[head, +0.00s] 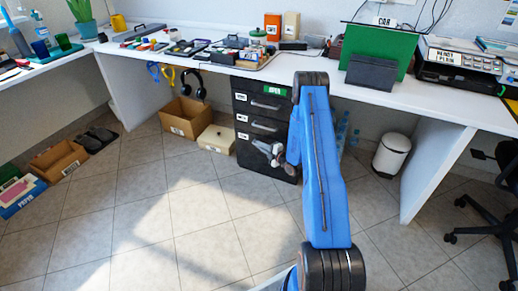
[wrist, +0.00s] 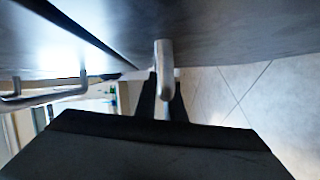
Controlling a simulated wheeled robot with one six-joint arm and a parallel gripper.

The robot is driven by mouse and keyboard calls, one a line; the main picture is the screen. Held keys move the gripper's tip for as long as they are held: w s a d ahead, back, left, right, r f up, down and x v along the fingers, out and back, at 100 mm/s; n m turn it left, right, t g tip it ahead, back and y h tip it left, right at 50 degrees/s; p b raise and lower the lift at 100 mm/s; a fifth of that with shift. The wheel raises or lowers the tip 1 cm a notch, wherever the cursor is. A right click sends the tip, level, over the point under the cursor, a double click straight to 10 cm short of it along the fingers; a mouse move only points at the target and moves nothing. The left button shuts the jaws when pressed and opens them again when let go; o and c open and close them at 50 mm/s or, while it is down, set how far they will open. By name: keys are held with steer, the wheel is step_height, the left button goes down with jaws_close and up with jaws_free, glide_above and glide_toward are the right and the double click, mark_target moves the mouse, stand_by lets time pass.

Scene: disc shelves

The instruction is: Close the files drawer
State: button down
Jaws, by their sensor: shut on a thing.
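A black drawer cabinet (head: 262,107) stands under the desk, with three labelled drawer fronts and silver handles. The labels are too small to read surely. My gripper (head: 272,158) is at the bottom drawer front (head: 250,158), low on the cabinet. In the wrist view, my gripper (wrist: 163,100) is shut on a silver handle (wrist: 166,62) on the dark drawer front (wrist: 230,30). Another drawer handle (wrist: 25,100) shows at the left, past a dark slanting edge. My arm hides the cabinet's right side in the head view, and how far the bottom drawer stands out is hard to tell.
A cream box (head: 217,139) and a cardboard box (head: 185,117) stand on the floor left of the cabinet. A white bin (head: 391,155) and blue bottles (head: 342,130) are to the right. The tiled floor (head: 150,200) in front is clear.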

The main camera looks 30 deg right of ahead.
steer(key=shift+w+d, duration=0.15)
steer(key=shift+d, duration=0.05)
steer(key=c, duration=1.8)
jaws_free()
steer(key=shift+c, duration=0.2)
steer(key=v, duration=1.7)
steer(key=shift+d, duration=0.1)
